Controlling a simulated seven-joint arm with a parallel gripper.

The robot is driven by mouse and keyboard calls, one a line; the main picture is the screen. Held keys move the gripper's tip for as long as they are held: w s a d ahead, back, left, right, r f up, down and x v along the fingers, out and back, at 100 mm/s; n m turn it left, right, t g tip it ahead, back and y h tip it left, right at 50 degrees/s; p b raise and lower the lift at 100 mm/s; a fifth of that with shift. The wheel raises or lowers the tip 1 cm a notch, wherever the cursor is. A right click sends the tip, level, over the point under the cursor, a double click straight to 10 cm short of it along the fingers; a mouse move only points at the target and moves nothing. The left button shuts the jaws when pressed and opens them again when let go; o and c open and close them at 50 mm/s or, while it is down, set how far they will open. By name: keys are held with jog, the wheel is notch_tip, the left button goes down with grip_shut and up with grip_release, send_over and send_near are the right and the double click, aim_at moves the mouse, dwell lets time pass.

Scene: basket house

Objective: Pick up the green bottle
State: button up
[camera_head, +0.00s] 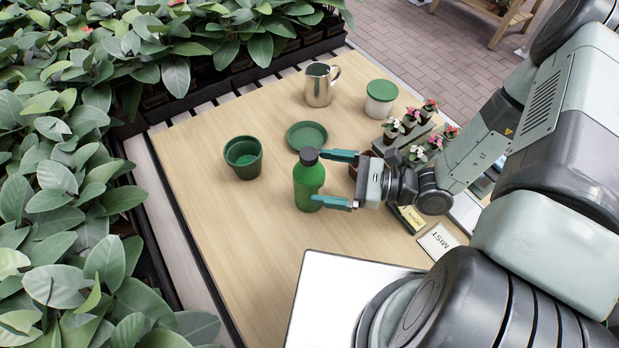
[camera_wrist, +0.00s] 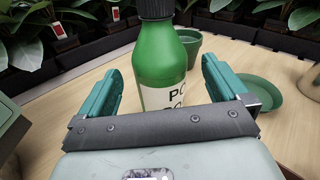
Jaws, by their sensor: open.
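The green bottle (camera_head: 308,185) with a dark cap stands upright on the wooden table. In the wrist view the bottle (camera_wrist: 160,62) shows a white label with black letters and stands between and just ahead of my fingers. My gripper (camera_head: 336,179) is open, with its two teal fingers reaching toward the bottle from the right, one on each side. The wrist view also shows both fingers (camera_wrist: 166,90) spread, with room on either side of the bottle. I cannot tell whether either finger touches it.
A green pot (camera_head: 243,157) and a green saucer (camera_head: 307,136) stand close behind the bottle. Farther back are a metal jug (camera_head: 320,86) and a green-lidded tub (camera_head: 380,98). A tray of small potted flowers (camera_head: 408,140) lies right. Leafy plants (camera_head: 62,190) border the left edge.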

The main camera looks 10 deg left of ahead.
aim_at(323, 186)
jog(key=f+m+t, duration=0.1)
jog(key=a+f+m+t, duration=0.1)
jog(key=f+m, duration=0.1)
jog(key=shift+s+f+t+y, duration=0.15)
jog(key=shift+s+t+y, duration=0.05)
jog(key=shift+t+y, duration=0.1)
jog(key=shift+w+a, duration=0.15)
jog(key=shift+a, duration=1.1)
jog(key=shift+w+a, duration=0.15)
jog(key=shift+a, duration=1.1)
jog(key=c, duration=1.5)
jog(key=shift+o, duration=0.2)
